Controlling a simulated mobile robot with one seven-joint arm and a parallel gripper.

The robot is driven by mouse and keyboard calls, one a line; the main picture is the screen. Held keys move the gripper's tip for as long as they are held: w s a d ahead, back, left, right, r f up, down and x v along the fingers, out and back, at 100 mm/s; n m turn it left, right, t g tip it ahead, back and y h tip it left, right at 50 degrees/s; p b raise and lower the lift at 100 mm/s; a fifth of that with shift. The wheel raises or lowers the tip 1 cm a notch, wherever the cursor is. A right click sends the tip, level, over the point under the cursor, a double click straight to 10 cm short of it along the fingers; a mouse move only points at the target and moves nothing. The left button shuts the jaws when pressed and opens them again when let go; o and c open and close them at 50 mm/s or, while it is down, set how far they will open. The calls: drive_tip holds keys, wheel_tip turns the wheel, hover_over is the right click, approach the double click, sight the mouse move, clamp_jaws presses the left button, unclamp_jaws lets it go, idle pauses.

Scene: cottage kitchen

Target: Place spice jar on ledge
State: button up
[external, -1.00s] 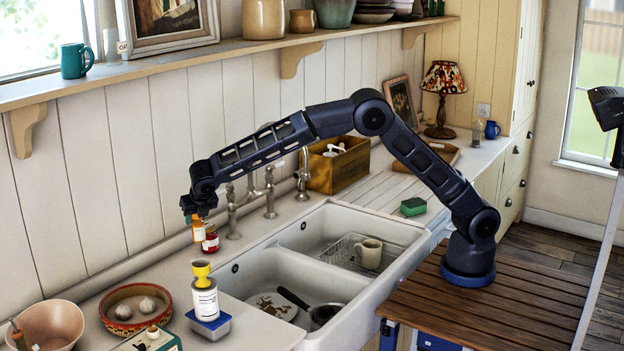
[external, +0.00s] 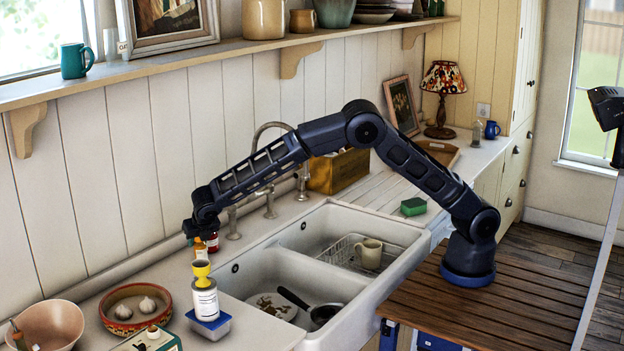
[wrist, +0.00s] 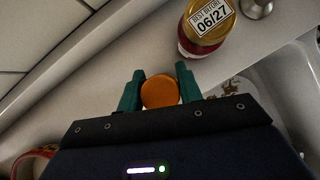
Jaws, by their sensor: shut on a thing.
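My gripper (external: 200,238) is low near the wall, left of the sink taps. In the wrist view its teal fingertips (wrist: 159,88) are closed on both sides of a round orange lid (wrist: 160,92), the top of the spice jar (external: 198,246). The jar's lower part is mostly hidden. I cannot tell whether its base touches the counter. A wooden wall shelf (external: 205,55) runs above; a pale counter strip (external: 160,268) runs along the wall below.
A red jar with a gold lid (wrist: 208,25) stands close beside the held jar. A yellow egg-cup-like item on a white tub (external: 205,300) stands in front. A red patterned bowl (external: 125,325) is at left, the sink (external: 240,335) at right.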

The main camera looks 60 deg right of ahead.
drive_tip(key=shift+f, duration=0.1)
drive_tip(key=o, duration=1)
drive_tip(key=shift+o, duration=0.2)
drive_tip(key=v, duration=1.2)
